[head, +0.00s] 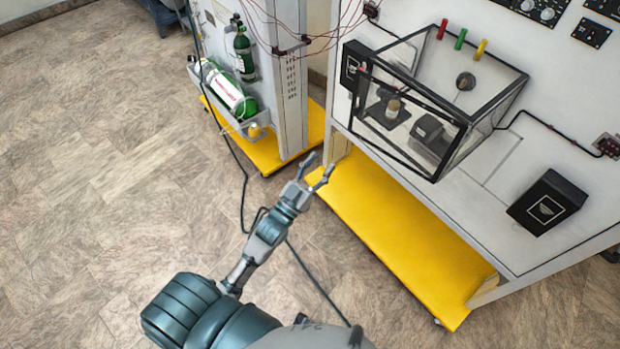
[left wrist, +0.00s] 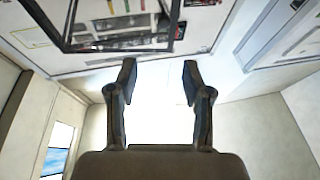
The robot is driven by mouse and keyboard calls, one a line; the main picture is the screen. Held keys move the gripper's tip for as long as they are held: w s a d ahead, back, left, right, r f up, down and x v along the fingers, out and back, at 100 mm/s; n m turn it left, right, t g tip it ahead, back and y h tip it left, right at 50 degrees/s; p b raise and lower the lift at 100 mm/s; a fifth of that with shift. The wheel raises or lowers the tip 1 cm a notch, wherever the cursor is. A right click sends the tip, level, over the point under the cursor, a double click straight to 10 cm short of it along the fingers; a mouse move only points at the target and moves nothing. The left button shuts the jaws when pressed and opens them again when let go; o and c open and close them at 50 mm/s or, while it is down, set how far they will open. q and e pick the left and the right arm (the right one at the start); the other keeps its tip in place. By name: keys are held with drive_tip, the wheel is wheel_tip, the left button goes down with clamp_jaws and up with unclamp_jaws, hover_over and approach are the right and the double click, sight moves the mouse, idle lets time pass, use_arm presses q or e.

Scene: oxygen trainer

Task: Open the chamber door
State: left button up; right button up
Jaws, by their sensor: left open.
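The chamber (head: 440,110) is a clear box with black edges on the front of the white panel. Its front door (head: 408,115) is a clear pane in a black frame; I cannot tell for certain whether it is fully shut. Inside the chamber are a small device with a tan top and a dark block. My left gripper (head: 319,174) is open and empty, below and left of the chamber and apart from it. In the left wrist view, the two fingers (left wrist: 158,82) are spread, with the black chamber frame (left wrist: 120,45) beyond them. My right gripper is not in view.
A yellow base (head: 400,235) juts out under the panel. A second cabinet (head: 290,90) with green cylinders (head: 232,95) stands to the left. Red, green and yellow handles (head: 460,39) rise above the chamber. A dark cable runs across the floor. The floor at left is clear.

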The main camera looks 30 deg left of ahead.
use_arm(q)
drive_tip(key=v, duration=0.4)
drive_tip(key=shift+s, duration=0.15)
idle(0.4)
drive_tip(key=p, duration=0.4)
approach(353, 114)
drive_tip(key=shift+h, duration=0.4)
drive_tip(key=x, duration=0.7)
drive_tip(key=shift+w+r, duration=0.15)
drive_tip(key=shift+w, duration=0.2)
drive_tip(key=shift+w+d+r, duration=0.1)
drive_tip(key=shift+w, duration=0.35)
